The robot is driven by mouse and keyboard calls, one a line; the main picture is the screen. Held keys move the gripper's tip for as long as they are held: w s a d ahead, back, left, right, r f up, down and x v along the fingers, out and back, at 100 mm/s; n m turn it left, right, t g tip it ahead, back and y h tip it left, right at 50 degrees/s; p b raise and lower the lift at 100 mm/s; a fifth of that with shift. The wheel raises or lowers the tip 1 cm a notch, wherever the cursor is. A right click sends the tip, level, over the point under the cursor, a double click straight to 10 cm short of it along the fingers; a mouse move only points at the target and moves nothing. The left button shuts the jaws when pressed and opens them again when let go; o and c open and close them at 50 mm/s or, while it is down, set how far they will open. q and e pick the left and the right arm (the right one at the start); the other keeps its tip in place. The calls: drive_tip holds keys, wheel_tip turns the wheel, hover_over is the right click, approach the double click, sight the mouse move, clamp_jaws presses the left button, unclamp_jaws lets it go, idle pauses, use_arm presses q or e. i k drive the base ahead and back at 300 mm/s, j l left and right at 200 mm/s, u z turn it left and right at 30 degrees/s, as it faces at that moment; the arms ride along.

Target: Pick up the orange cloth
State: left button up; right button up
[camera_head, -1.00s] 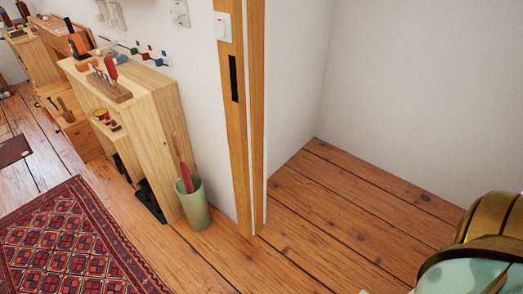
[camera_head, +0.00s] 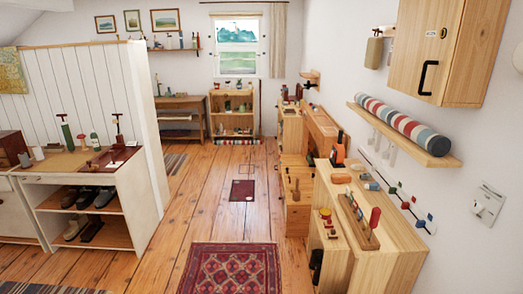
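I cannot make out an orange cloth for sure in the head view. A small orange-brown item (camera_head: 341,179) lies on top of the light wood cabinet (camera_head: 385,245) at the right, too small to identify. An upright orange object with a black top (camera_head: 339,151) stands just behind it and looks more like a bottle or tool than a cloth. Neither of my grippers is in view.
A patterned red rug (camera_head: 232,268) lies on the plank floor. A white shelf unit (camera_head: 95,205) with shoes stands at the left. A wall shelf (camera_head: 405,135) holds a striped roll (camera_head: 402,125).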

sight(340, 178)
drive_tip(key=i+j, duration=0.1)
drive_tip(key=i, duration=0.55)
drive_tip(key=i+j, duration=0.1)
drive_tip(key=i, duration=0.55)
drive_tip(key=i+j+z, duration=0.1)
drive_tip(key=i, duration=0.55)
